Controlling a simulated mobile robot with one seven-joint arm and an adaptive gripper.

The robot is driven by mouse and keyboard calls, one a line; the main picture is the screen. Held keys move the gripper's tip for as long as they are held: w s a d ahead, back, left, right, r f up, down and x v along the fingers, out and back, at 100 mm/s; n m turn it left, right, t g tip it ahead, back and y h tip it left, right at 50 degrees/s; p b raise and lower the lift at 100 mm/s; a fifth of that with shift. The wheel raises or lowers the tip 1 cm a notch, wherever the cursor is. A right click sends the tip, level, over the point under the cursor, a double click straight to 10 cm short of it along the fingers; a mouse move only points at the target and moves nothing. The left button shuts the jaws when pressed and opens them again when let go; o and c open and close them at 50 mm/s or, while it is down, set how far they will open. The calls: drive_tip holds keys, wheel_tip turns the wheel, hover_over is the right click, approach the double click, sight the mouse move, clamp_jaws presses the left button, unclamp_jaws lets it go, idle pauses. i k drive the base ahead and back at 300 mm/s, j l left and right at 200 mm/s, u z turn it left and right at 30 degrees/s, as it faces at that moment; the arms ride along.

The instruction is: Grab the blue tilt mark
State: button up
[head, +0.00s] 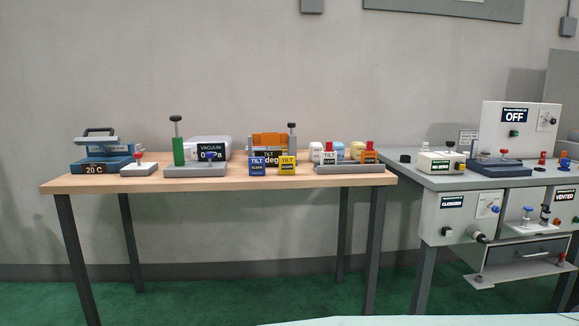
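The blue tilt mark (257,168) is a small blue block with a "TILT" label. My gripper is not in view.
Behind the blue mark is an orange device (268,141) reading "TILT". A vacuum box (208,148), a grey base (195,171) and a blue heater-like device (95,160) stand left. A grey bench with control boxes (430,181) adjoins right.

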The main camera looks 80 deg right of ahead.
sight(257, 164)
drive_tip(key=z, duration=2.5)
